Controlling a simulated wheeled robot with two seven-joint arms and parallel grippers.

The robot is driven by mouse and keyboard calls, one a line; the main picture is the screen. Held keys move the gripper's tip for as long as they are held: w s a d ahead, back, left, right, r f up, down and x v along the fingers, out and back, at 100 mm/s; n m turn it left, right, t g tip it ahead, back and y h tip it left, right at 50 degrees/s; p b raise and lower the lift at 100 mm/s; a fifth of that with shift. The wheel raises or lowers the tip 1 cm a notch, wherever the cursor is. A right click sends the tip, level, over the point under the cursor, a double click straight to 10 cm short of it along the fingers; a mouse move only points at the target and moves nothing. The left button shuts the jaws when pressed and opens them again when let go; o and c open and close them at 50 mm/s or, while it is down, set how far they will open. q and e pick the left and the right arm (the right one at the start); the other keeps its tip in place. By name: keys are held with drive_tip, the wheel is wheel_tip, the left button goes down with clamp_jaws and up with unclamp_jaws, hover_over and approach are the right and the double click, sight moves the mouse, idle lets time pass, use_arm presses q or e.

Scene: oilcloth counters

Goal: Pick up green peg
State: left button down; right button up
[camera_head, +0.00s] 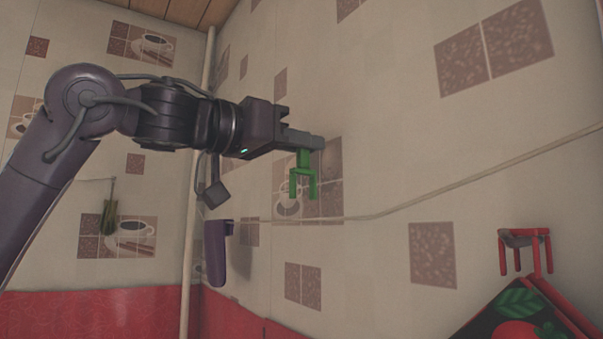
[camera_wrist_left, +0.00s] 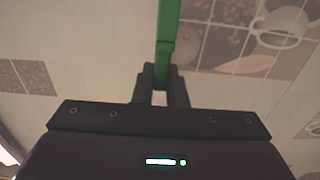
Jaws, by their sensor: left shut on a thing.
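The green peg (camera_head: 302,183) is a clothes-peg-like piece with two prongs pointing down. My left gripper (camera_head: 305,146) is shut on its top end. The peg hangs below the fingertips, in front of the tiled wall and above the rope line (camera_head: 400,208), apart from it as far as I can tell. In the left wrist view the green peg (camera_wrist_left: 166,45) stretches forward from between the fingertips (camera_wrist_left: 160,80). My right gripper is not in view.
A purple peg (camera_head: 217,250) hangs on the rope near the corner pole (camera_head: 193,210). A red pronged piece (camera_head: 526,250) sits at the right, above a dark board with a tomato picture (camera_head: 515,312). A green bundle (camera_head: 109,215) hangs on the left wall.

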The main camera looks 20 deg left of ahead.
use_arm(q)
wheel_tip(320, 180, up, 14)
drive_tip(key=p, duration=0.4)
idle(0.3)
